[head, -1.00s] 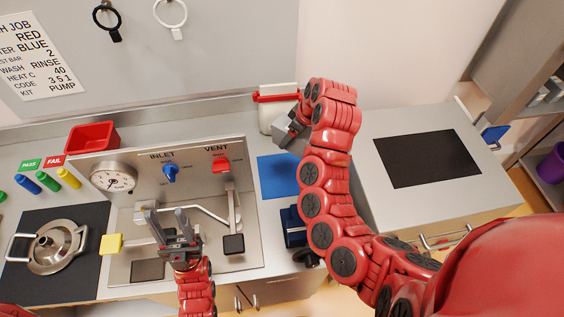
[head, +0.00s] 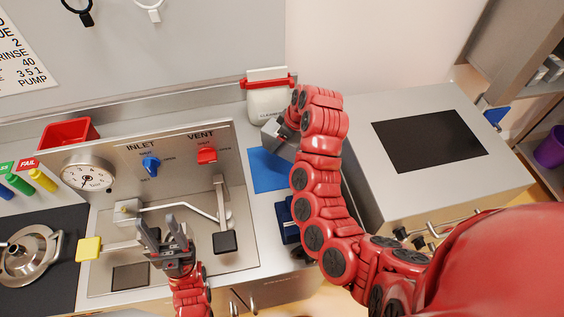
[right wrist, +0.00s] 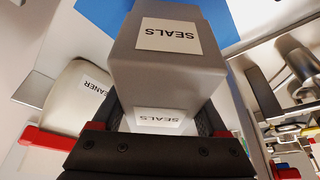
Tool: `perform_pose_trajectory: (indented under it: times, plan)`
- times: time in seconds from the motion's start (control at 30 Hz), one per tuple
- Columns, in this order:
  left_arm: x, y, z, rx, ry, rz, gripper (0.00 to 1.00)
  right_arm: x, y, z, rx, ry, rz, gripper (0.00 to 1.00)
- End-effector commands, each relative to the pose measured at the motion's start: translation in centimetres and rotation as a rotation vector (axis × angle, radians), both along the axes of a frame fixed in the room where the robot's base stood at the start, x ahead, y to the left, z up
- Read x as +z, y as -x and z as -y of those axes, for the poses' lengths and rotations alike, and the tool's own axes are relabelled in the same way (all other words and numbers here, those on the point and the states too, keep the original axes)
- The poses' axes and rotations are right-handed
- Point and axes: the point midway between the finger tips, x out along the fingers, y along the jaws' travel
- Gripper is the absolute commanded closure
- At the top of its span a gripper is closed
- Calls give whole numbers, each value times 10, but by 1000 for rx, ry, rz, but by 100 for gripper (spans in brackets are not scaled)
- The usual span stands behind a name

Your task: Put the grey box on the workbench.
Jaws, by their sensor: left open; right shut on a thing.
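The grey box (right wrist: 168,68) carries white SEALS labels and fills the middle of the right wrist view. My right gripper (right wrist: 160,118) is shut on it, with a dark finger on each side. In the head view the box (head: 272,132) shows partly beside my right gripper (head: 284,128), near the white cleaner container and above the blue mat's far edge. My red arm hides part of it. The grey workbench (head: 262,212) runs below. I cannot tell the gap under the box. My left gripper (head: 163,234) is open and empty over the valve panel.
A blue mat (head: 268,170) lies beside the valve panel (head: 120,172). The white cleaner container (head: 268,105) with a red band stands behind the box. A dark blue object (head: 285,215) sits at the mat's near side. A cabinet with a black top pad (head: 430,140) stands at right.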

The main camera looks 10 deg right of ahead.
Motion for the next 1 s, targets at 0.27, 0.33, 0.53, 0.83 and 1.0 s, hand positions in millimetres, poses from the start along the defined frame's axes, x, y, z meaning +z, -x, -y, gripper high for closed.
perform_pose_trajectory:
  times: [0.27, 0.33, 0.53, 0.83, 1.0]
  plan:
    - [7, 0, 0, 0, 0, 1, 50, -33, 1, 0, 1, -1, -4, 97]
    - [11, 0, 0, 0, 0, 0, 50, -39, 2, 0, 0, -2, -7, 97]
    - [23, 0, 0, 0, 0, 0, 50, -66, 0, 0, 1, -1, -3, 97]
    - [20, 0, 0, 0, 0, 0, 50, -73, 0, -1, 2, -1, -1, 97]
    - [19, 0, 0, 0, 0, 0, 50, -74, 0, 0, 2, -1, -1, 8]
